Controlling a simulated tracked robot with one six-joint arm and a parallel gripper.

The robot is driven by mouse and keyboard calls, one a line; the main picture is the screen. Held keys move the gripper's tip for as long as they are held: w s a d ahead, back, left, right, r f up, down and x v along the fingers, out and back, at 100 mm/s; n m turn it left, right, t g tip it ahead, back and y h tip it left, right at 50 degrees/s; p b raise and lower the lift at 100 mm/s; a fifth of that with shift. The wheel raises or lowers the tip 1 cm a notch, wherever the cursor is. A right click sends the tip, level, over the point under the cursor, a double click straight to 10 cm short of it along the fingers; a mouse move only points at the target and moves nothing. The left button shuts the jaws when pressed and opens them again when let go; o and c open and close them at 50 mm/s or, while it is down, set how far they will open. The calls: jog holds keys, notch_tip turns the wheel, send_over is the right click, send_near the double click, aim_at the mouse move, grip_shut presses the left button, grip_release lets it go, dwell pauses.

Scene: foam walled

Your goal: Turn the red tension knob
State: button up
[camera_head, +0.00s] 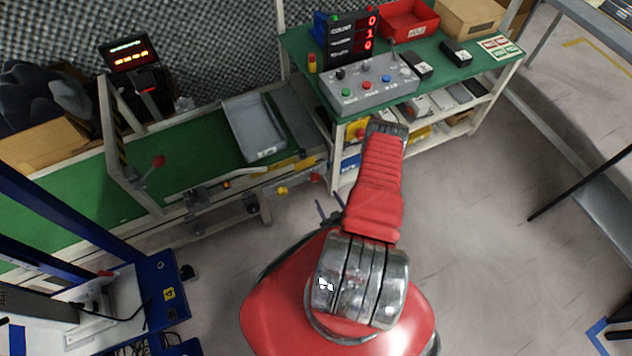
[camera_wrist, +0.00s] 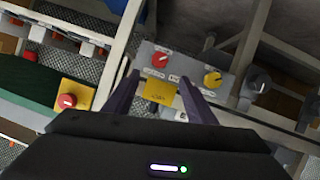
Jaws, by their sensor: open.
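The red tension knob (camera_wrist: 160,60) sits on a grey panel in the wrist view, with a white pointer mark on it. A yellow knob (camera_wrist: 212,79) is to its right on the same panel. My gripper (camera_wrist: 158,79) is open, its two dark purple fingers apart and pointing toward the panel. The red knob lies just beyond the fingertips, between their lines; contact does not show. In the head view the red knob (camera_head: 316,177) is on the front of the conveyor frame, and the gripper fingertips (camera_head: 328,207) show small beside my red arm.
A red push button on a yellow box (camera_wrist: 67,100) is at the left in the wrist view. The green conveyor (camera_head: 90,200) carries a grey tray (camera_head: 254,126). A green-topped bench (camera_head: 440,85) with a control box (camera_head: 368,85) stands behind.

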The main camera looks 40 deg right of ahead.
aim_at(316, 179)
jog(key=x, duration=1.3)
jog(key=shift+w+f, duration=0.2)
jog(key=shift+w, duration=0.1)
